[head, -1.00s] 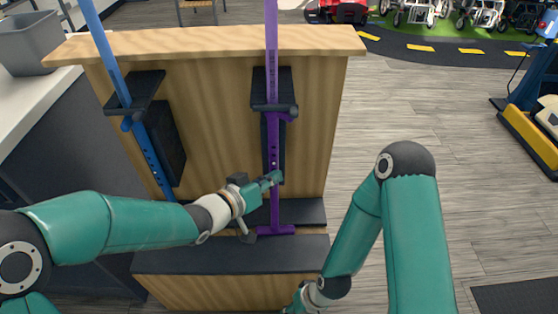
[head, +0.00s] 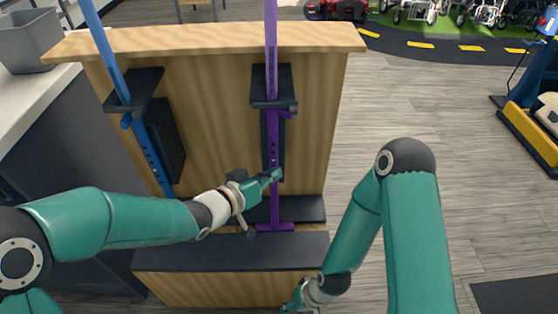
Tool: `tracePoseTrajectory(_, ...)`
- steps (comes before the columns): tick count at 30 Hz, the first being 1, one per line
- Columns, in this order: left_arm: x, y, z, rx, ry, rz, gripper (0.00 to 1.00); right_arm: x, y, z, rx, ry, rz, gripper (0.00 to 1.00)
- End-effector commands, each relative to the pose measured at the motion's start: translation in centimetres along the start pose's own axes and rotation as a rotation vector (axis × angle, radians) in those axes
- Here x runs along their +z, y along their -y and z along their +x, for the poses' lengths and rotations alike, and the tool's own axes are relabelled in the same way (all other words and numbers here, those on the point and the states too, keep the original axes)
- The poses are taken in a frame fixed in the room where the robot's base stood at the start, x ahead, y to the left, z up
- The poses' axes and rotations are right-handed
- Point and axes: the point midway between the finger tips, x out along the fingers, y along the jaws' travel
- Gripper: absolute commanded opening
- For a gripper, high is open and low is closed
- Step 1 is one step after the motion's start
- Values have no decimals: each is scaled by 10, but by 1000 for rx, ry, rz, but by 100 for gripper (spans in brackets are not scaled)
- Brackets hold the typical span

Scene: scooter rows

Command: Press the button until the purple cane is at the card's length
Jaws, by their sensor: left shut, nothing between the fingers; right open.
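The purple cane (head: 273,150) stands upright in a black holder (head: 285,85) on the wooden stand, with a row of holes along its shaft and a flat purple foot (head: 275,227) at the bottom. My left gripper (head: 274,176) is shut and empty, its tips at the cane's lower shaft; whether they touch it I cannot tell. The button is hidden or too small to make out. No card is recognisable in view. My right gripper (head: 296,306) is low at the bottom edge, mostly cut off, open and away from the cane.
A blue cane (head: 148,150) leans in another black holder (head: 135,92) to the left. The wooden stand (head: 310,130) has a dark lower ledge (head: 230,251). A grey bin (head: 30,40) sits on the left counter.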

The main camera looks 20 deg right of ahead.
Motion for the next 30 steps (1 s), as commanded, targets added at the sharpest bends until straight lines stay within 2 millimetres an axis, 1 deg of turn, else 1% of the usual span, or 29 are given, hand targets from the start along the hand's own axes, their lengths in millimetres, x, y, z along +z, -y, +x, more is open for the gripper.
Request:
tracePoseTrajectory(13, -1, 0, 0, -1, 0, 0, 0, 0, 0, -1, 0, 0, 0, 42)
tracePoseTrajectory(21, -7, 5, 6, -1, 0, 0, 0, 0, 2, -7, 0, 0, 0, 42)
tracePoseTrajectory(30, -7, 6, 7, 0, 0, 0, 0, 0, 2, -6, 0, 0, 0, 42)
